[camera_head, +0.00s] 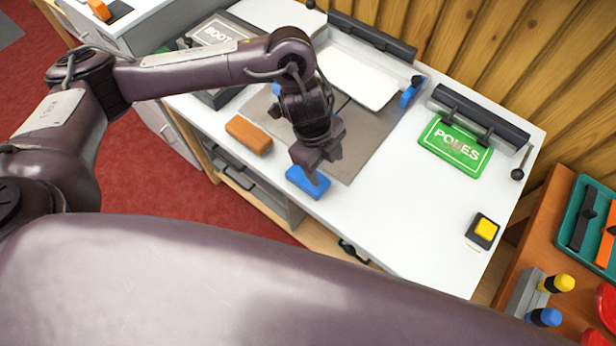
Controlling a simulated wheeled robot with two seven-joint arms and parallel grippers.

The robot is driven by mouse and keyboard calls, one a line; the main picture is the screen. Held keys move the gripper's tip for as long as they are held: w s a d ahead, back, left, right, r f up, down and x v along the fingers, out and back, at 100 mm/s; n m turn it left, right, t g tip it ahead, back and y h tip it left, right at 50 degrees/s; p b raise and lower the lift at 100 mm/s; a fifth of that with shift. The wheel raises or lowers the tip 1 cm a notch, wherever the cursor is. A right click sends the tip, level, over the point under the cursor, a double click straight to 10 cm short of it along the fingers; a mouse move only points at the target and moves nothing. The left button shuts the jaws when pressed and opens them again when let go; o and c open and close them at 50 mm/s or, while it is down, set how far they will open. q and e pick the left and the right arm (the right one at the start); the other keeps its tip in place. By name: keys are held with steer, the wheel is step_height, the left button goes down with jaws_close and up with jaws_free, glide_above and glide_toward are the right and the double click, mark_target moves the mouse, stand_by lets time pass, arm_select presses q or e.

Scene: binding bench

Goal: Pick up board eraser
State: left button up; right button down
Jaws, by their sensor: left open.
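A blue block (306,184) lies near the front edge of the white bench, at the grey mat's near corner. An orange-brown block (248,136) lies to its left, by the mat's left edge. Which of the two is the board eraser I cannot tell for sure. My left gripper (313,172) points down right over the blue block, open, and hides part of its top. Whether the fingers touch the block I cannot tell. My right gripper is not in view.
The grey mat (362,143) carries a white sheet (358,78) at the back. The bench between the blue block and the button is clear.

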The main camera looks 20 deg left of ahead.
arm_select(q)
steer(key=y, duration=0.1)
glide_above(295, 175)
steer(key=w+d, duration=0.1)
steer(key=d, duration=0.1)
steer(key=shift+w+d+r, duration=0.1)
steer(key=shift+w+r, duration=0.05)
steer(key=shift+r, duration=0.1)
steer(key=shift+f+g, duration=0.3)
steer(key=shift+s+d+f+b, duration=0.1)
steer(key=shift+f+b, duration=0.2)
steer(key=shift+f, duration=0.9)
steer(key=shift+s+d+f+b, duration=0.15)
steer(key=shift+f+b, duration=0.1)
steer(key=shift+f, duration=0.9)
steer(key=shift+s+d+f+b, duration=0.1)
steer(key=shift+f+b, duration=0.2)
steer(key=shift+f, duration=0.9)
steer(key=c, duration=0.7)
